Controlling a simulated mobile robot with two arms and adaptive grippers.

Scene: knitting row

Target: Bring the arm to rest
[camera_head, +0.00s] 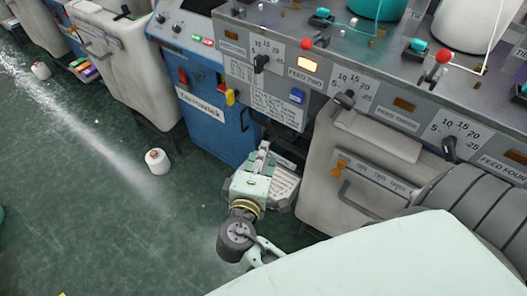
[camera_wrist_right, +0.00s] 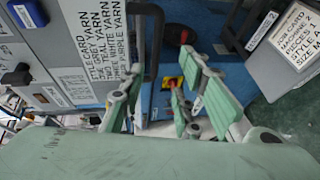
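My right arm (camera_head: 400,255) comes in from the lower right in the head view. My right gripper (camera_head: 264,152) is in front of the blue machine panel, by a grey holder with a printed card (camera_head: 285,184). My left gripper is in neither view.
Knitting machines with knobs and feed labels (camera_head: 305,66) line the upper right. A blue cabinet (camera_head: 210,123) and a pale bin (camera_head: 350,150) flank the gripper. A white yarn cone (camera_head: 157,161) stands on the green floor (camera_head: 110,220), which is mostly open at left.

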